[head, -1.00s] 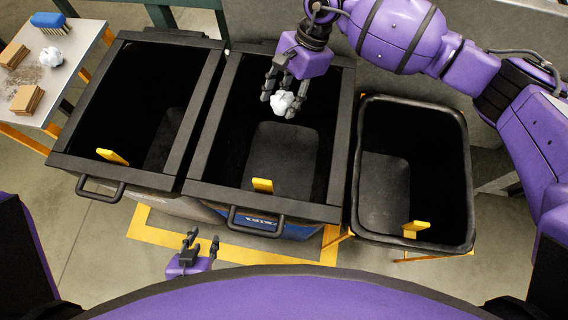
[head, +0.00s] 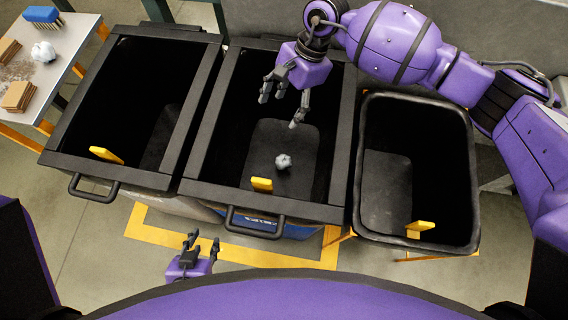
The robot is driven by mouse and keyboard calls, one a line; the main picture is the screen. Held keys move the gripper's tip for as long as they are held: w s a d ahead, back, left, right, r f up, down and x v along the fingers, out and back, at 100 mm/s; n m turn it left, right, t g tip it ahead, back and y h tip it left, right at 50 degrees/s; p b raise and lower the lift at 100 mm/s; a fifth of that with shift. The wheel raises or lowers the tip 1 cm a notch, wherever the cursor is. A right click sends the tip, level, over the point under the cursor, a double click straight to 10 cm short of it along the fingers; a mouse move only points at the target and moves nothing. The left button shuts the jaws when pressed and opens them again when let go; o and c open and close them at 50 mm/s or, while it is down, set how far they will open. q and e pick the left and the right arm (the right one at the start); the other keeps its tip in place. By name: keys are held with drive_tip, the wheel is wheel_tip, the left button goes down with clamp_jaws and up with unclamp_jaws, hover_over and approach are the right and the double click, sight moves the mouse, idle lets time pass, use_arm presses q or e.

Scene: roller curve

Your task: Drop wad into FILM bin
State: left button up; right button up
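A crumpled grey-white wad (head: 283,161) is inside the middle bin (head: 268,206), clear of my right gripper. It shows against the bin's dark inside; I cannot tell whether it rests on the bottom. My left gripper (head: 201,244) is open and empty, low in front of the bins. The lettering on the middle bin's blue front is too small and steep to read, so I cannot tell which bin is the FILM bin.
A second black-framed bin (head: 110,170) stands at the left and a black tub (head: 477,190) at the right. A side table (head: 62,75) at the upper left holds another wad (head: 43,51), a blue brush (head: 41,16) and brown blocks (head: 19,96). Yellow tape marks the floor.

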drive_tip(key=v, duration=1.2)
drive_tip(key=shift+s, duration=0.1)
